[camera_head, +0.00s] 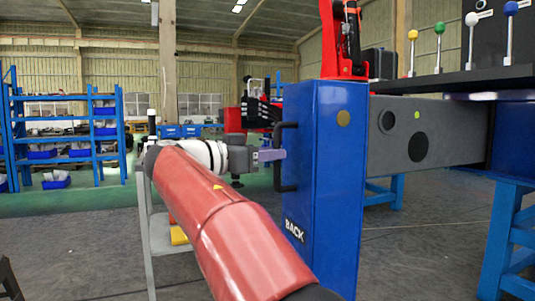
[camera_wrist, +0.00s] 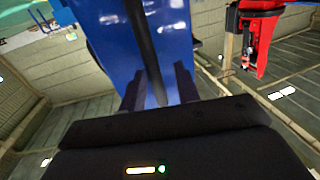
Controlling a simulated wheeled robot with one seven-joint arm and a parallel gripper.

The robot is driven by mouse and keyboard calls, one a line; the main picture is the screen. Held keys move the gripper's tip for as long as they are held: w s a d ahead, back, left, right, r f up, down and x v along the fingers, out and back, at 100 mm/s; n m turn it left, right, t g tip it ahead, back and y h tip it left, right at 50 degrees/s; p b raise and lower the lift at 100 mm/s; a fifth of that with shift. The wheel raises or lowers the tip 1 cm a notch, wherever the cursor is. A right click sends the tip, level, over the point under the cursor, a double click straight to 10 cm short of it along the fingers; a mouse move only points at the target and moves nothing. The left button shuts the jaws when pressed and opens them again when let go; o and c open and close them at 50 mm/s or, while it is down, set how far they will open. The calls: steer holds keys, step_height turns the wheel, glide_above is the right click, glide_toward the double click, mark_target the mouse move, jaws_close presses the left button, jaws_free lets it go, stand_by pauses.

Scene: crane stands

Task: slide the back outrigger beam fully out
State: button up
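The back outrigger's blue end box (camera_head: 335,150), labelled BACK, is upright in front of me; its blue face also fills the top of the wrist view (camera_wrist: 105,45). The grey beam (camera_head: 455,125) shows between this box and the blue housing (camera_head: 515,140) on the right. A black upright handle (camera_head: 279,175) is on the box's left face. My gripper (camera_head: 279,155) is at the handle's middle height. In the wrist view, its two fingers (camera_wrist: 158,88) are apart, with the black handle bar (camera_wrist: 146,45) running between them and visible gaps beside it. Firm contact cannot be seen.
Knobbed levers (camera_head: 440,48) stand on the dark panel at the upper right. A red crane part (camera_head: 343,40) rises above the box. Blue shelves (camera_head: 65,125) are far left. Blue stand legs (camera_head: 505,235) are at the right. The floor left of the box looks mostly clear.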

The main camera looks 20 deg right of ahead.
steer(key=v, duration=0.8)
steer(key=shift+d, duration=0.1)
steer(key=p+x, duration=1)
steer(key=shift+s+f, duration=0.2)
steer(key=shift+s, duration=0.1)
jaws_close()
stand_by(0.3)
